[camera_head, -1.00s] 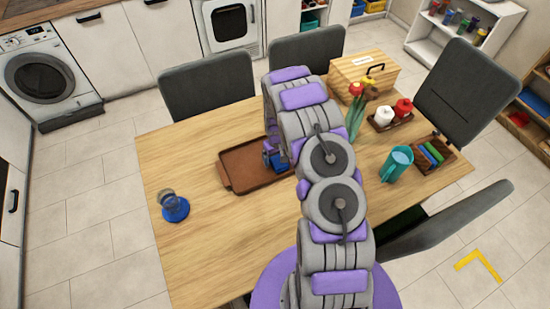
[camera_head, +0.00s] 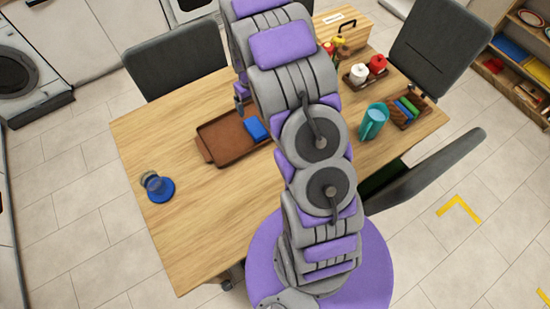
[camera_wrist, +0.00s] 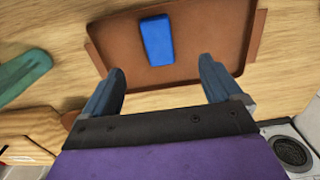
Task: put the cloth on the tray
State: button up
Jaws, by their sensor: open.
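The brown tray (camera_head: 220,152) lies on the wooden table; it also shows in the wrist view (camera_wrist: 205,58). The folded blue cloth (camera_head: 256,129) lies on the tray, near its right end in the head view and left of its middle in the wrist view (camera_wrist: 156,40). My gripper (camera_wrist: 165,75) is open and empty, its two fingers spread apart, with the cloth beyond the fingertips and clear of them. In the head view my gripper (camera_head: 240,100) shows only in part, above the tray's far edge, with my arm hiding the rest.
The table's front left is clear. Chairs surround it.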

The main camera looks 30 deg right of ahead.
jog(key=s+a+r, duration=0.6)
jog(key=s+r, duration=0.2)
jog(key=r, duration=0.4)
jog(key=s+a+r, duration=0.2)
jog(key=s+r, duration=0.1)
jog(key=s, duration=0.6)
jog(key=s+a+r+g, duration=0.1)
jog(key=s+a+r, duration=0.2)
jog(key=s, duration=0.7)
jog(key=s+a+r, duration=0.2)
jog(key=s+r, duration=0.3)
jog(key=s, duration=0.4)
jog(key=shift+s+a+r+g, duration=0.15)
jog(key=shift+a+r+g, duration=0.05)
jog(key=shift+r+g, duration=0.1)
jog(key=shift+s, duration=0.1)
